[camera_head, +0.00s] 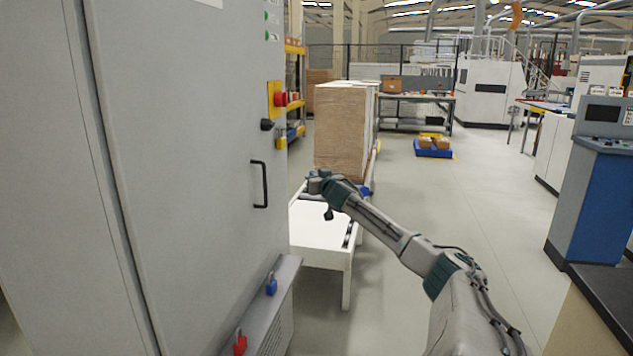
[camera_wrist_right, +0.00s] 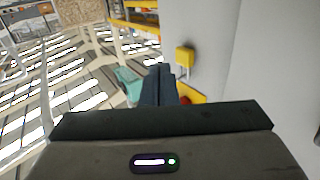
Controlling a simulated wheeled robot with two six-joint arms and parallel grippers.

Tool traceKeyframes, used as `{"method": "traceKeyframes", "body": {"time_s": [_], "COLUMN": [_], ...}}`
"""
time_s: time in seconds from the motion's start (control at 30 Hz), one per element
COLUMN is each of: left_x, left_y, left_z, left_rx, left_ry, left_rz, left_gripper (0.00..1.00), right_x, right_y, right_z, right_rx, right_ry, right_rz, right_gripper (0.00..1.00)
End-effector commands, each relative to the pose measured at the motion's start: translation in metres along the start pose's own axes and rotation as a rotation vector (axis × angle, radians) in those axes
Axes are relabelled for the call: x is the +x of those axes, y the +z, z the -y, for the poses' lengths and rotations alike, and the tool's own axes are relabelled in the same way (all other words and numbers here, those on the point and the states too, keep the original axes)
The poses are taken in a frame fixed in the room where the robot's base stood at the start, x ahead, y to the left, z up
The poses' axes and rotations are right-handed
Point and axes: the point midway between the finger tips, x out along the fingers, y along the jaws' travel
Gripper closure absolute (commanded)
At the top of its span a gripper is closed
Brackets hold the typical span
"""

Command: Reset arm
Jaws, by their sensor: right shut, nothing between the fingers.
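My right arm reaches in from the lower right in the head view. Its gripper (camera_head: 318,181) is in front of the white table and to the right of the grey cabinet (camera_head: 185,150). In the right wrist view the gripper's fingers (camera_wrist_right: 160,84) are together with nothing between them. The cabinet has a black door handle (camera_head: 260,184) and a red knob on a yellow plate (camera_head: 276,99). The gripper is apart from the handle. My left gripper is not in view.
A blue machine console (camera_head: 595,190) is at the right. The middle floor is open.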

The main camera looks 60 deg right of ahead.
Motion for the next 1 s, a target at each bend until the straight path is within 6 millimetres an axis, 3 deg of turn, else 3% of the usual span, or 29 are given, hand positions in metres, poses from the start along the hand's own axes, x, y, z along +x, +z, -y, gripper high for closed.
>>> {"method": "traceKeyframes", "body": {"time_s": [0.4, 0.53, 0.67, 0.87, 1.0], "left_x": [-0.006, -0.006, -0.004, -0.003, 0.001], "left_y": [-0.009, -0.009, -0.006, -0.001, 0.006], "left_z": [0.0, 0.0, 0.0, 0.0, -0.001], "left_rx": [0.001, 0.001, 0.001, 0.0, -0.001], "left_ry": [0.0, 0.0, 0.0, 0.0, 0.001], "left_rz": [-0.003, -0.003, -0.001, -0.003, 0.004], "left_gripper": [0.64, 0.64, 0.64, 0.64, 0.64], "right_x": [-0.003, -0.003, -0.007, -0.04, -0.08], "right_y": [0.0, 0.022, 0.09, 0.238, 0.338], "right_z": [-0.003, 0.0, 0.011, 0.033, 0.049], "right_rx": [0.0, -0.009, -0.041, -0.125, -0.186], "right_ry": [0.0, 0.0, 0.0, -0.011, -0.028], "right_rz": [0.001, 0.027, 0.11, 0.295, 0.428], "right_gripper": [1.0, 1.0, 1.0, 1.0, 1.0]}}
